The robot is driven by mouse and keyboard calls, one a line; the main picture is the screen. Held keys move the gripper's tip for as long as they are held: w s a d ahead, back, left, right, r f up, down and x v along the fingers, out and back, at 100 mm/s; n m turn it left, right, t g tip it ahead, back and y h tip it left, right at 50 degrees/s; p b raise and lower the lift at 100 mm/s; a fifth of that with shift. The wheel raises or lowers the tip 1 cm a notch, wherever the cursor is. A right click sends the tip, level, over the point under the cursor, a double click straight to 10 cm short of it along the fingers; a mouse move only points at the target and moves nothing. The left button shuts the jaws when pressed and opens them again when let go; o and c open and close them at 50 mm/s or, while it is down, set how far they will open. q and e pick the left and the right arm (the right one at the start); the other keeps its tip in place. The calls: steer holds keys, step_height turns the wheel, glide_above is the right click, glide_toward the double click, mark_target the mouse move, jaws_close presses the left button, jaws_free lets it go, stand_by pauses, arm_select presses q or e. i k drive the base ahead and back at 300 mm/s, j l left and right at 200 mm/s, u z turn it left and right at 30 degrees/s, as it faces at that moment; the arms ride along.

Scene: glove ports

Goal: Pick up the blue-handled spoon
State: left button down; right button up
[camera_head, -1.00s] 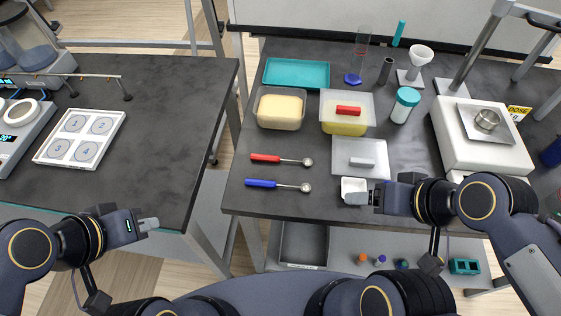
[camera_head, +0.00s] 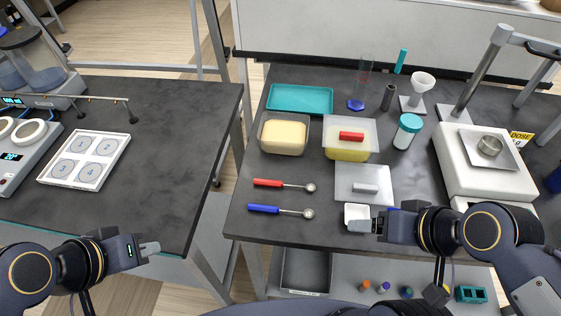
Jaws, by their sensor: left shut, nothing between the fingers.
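The blue-handled spoon (camera_head: 279,210) lies on the dark right-hand table near its front edge, with its handle to the left and its round metal bowl to the right. The red-handled spoon (camera_head: 283,185) lies just behind it. My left gripper (camera_head: 156,247) is shut and empty, over the front edge of the left table, well to the left of the blue-handled spoon. My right gripper (camera_head: 355,224) is at the small white dish (camera_head: 357,211), to the right of the spoon's bowl. Whether its fingers grip the dish's rim is too small to tell.
A balance (camera_head: 486,165) stands right. A gap separates the two tables.

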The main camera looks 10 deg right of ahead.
mark_target(307, 213)
steer(key=z, duration=1.8)
steer(key=u, duration=1.65)
steer(key=k+l, duration=0.15)
steer(key=l, duration=0.2)
steer(key=k+l+z, duration=0.1)
steer(key=l, duration=0.3)
steer(key=k+l, duration=0.1)
steer(key=l, duration=0.25)
steer(key=z, duration=0.05)
